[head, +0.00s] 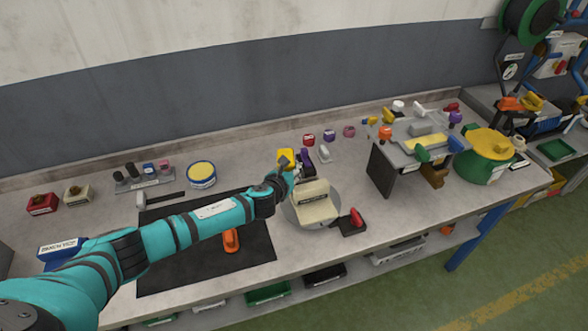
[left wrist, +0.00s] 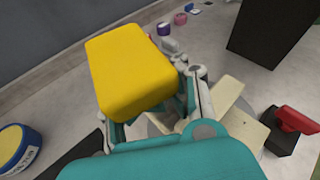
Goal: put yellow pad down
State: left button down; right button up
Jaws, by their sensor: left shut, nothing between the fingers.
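The yellow pad (head: 286,155) shows at the tip of my left gripper (head: 285,173) in the head view, behind the round turntable (head: 330,222). In the left wrist view the yellow pad (left wrist: 132,72) looks large and tilted, and it covers part of the fingers (left wrist: 190,88). The left gripper is shut with nothing between its fingers; whether the pad touches it I cannot tell. A cream block (head: 314,203) sits on the turntable, right beside the gripper. My right gripper is not in view.
A black block with a red handle (head: 350,222) stands right of the turntable. A dark mat (head: 180,262) with an orange tool (head: 231,241) lies under my left arm. A yellow-topped tin (head: 201,175) stands behind the arm. A raised stand (head: 385,172) is at right.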

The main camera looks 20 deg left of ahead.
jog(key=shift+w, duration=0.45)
